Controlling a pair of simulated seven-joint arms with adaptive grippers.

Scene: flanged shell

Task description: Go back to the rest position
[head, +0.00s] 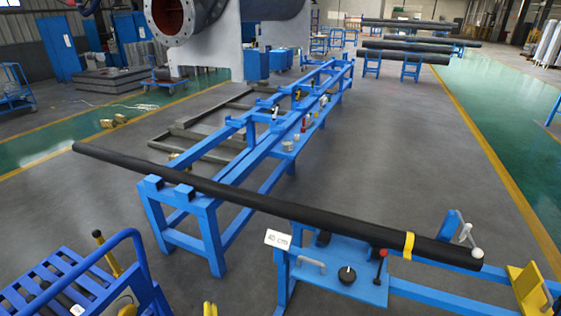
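Neither of my grippers is in view, and no arm of mine can be made out. The large grey flanged shell (205,18) is at the top left, cut off by the picture's upper edge. Its round reddish-faced flange (170,18) points toward me. A long black pipe (290,204) lies slantwise across blue stands, with a yellow band (408,246) near its right end.
A blue bench (345,272) with a white "45 cm" tag (277,239), a red-knobbed lever and a black knob holds the pipe's right part. A blue roller cart (75,280) stands at lower left. A long blue frame (290,140) runs back.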

